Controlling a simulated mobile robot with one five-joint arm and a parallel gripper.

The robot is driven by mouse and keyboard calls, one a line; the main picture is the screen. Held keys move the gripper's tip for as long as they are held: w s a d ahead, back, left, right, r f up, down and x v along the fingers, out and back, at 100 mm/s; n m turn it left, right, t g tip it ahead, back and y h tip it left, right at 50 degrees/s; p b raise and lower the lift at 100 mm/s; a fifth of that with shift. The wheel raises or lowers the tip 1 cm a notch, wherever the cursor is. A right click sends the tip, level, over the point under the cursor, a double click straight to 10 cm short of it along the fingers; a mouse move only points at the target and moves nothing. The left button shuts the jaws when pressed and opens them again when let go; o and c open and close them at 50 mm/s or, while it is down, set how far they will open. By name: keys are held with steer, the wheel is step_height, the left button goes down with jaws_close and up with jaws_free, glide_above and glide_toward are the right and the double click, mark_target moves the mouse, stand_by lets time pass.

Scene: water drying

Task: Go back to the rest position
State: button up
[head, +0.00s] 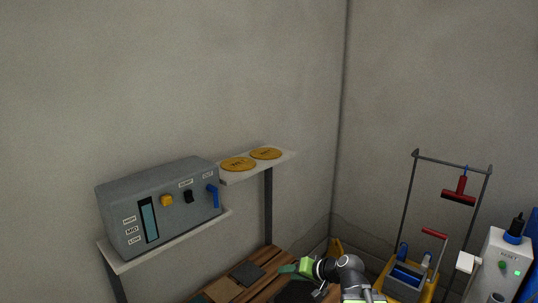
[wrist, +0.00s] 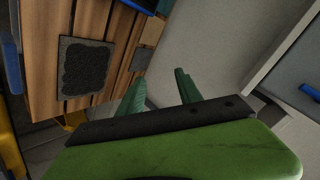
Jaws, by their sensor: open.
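My gripper (head: 290,269) shows at the bottom of the head view, over the wooden table (head: 262,262). In the wrist view, its two green fingers (wrist: 160,92) stand apart with nothing between them. The grey control box (head: 160,205) with a yellow button, a black switch and a blue lever sits on a shelf left of my gripper. A dark square pad (wrist: 85,65) lies on the wooden table in the wrist view, left of the fingers.
Two yellow discs (head: 238,164) lie on a wall shelf. A yellow and blue cart (head: 405,278), a rack with a red squeegee (head: 459,190) and a white reset box (head: 505,262) stand at right.

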steer(key=s+d+f+g+h, duration=0.3)
steer(key=s+d+h, duration=0.1)
steer(key=s, duration=0.2)
steer(key=s+d+f+n+g+h, duration=0.1)
steer(key=s+d+f+g+h, duration=0.2)
steer(key=s, duration=0.4)
steer(key=shift+d+f+g+h, duration=0.25)
steer(key=shift+d+g+h, duration=0.25)
steer(key=shift+d, duration=0.55)
steer(key=shift+c, duration=0.6)
steer(key=shift+d, duration=0.1)
